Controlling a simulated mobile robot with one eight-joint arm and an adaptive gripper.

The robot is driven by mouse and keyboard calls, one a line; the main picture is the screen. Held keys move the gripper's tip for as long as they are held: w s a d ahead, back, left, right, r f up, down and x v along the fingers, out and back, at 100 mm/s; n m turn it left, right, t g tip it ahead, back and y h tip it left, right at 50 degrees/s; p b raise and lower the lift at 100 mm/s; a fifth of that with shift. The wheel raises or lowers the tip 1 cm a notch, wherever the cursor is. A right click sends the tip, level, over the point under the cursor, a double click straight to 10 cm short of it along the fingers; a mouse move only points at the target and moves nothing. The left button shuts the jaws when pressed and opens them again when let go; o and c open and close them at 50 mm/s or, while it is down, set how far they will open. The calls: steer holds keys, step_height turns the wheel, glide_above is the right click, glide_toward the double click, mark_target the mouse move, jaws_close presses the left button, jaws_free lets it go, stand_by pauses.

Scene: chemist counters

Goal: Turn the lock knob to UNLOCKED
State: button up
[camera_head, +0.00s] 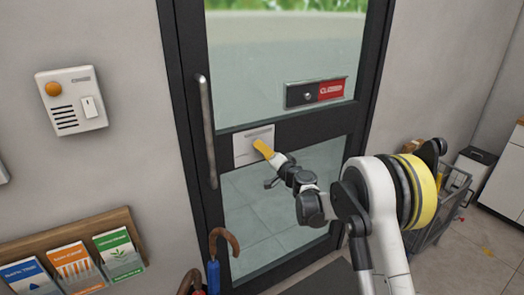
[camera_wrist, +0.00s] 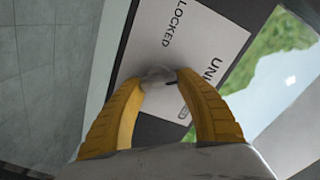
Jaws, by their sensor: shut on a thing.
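The lock plate is a pale panel on the door's middle rail, seen in the head view (camera_head: 242,148) and the wrist view (camera_wrist: 205,35). In the wrist view it carries the word LOCKED and, to its right, a word starting UN that is partly cut off by my finger. My gripper's yellow fingers (camera_wrist: 161,80) are shut on the knob, one on each side. A short dark mark shows on the knob's right side. In the head view my gripper (camera_head: 262,148) hides the knob.
The glass door (camera_head: 285,75) has a dark frame and a vertical handle (camera_head: 206,130) left of the plate. A red CLOSED sign (camera_head: 331,89) is above right. An intercom (camera_head: 70,102) and leaflet rack (camera_head: 130,222) are on the left wall. Umbrellas (camera_head: 213,275) stand below; a wire basket (camera_head: 428,215) is right.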

steer(key=m, duration=0.6)
steer(key=shift+f+m, duration=0.15)
steer(key=shift+m, duration=0.15)
stand_by(0.3)
steer(key=o, duration=1.2)
steer(key=v, duration=1.2)
